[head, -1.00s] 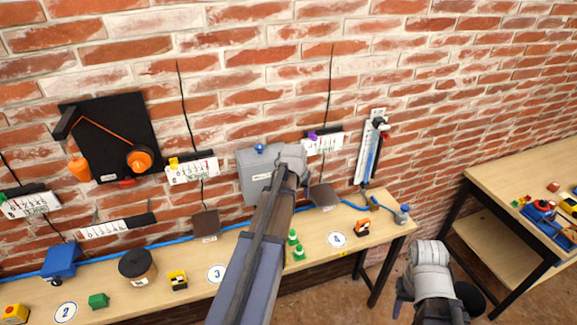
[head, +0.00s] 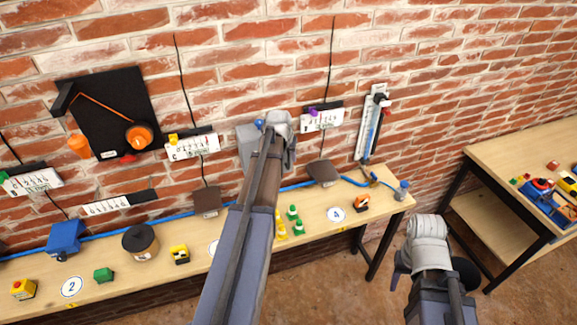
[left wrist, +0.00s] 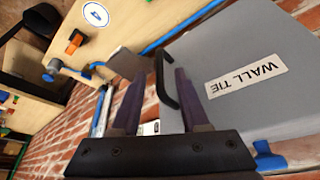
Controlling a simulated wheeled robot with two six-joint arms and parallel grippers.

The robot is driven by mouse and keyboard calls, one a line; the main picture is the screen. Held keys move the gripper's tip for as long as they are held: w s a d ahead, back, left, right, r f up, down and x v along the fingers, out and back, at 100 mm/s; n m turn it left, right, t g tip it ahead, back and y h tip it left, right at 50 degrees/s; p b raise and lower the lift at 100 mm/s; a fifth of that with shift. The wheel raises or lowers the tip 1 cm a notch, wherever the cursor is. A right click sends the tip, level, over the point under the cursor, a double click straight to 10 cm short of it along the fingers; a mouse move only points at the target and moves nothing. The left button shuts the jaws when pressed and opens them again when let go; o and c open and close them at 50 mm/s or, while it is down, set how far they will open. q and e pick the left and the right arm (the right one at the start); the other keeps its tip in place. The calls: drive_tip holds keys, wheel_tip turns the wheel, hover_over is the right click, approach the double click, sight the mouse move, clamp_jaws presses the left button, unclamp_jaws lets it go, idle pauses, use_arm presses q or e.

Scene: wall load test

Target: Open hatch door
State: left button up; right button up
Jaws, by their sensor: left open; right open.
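The hatch is a grey panel (head: 245,145) on the brick wall, mostly hidden behind my left arm in the head view. In the left wrist view its grey face (left wrist: 235,50) carries a "WALL TIE" label and a black bar handle (left wrist: 168,88). In the head view the left gripper (head: 278,122) covers part of the hatch. My right gripper (head: 398,276) is open, low and away from the wall.
A black panel (head: 108,110) with an orange cord and white gauges hang on the wall. A second table (head: 510,165) stands at the right.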

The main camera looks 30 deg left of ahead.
sight(288, 159)
use_arm(q)
drive_tip(key=b+x, duration=0.3)
drive_tip(key=x, duration=0.1)
drive_tip(key=shift+w+f, duration=0.1)
drive_tip(key=shift+c, duration=0.4)
clamp_jaws()
idle(0.9)
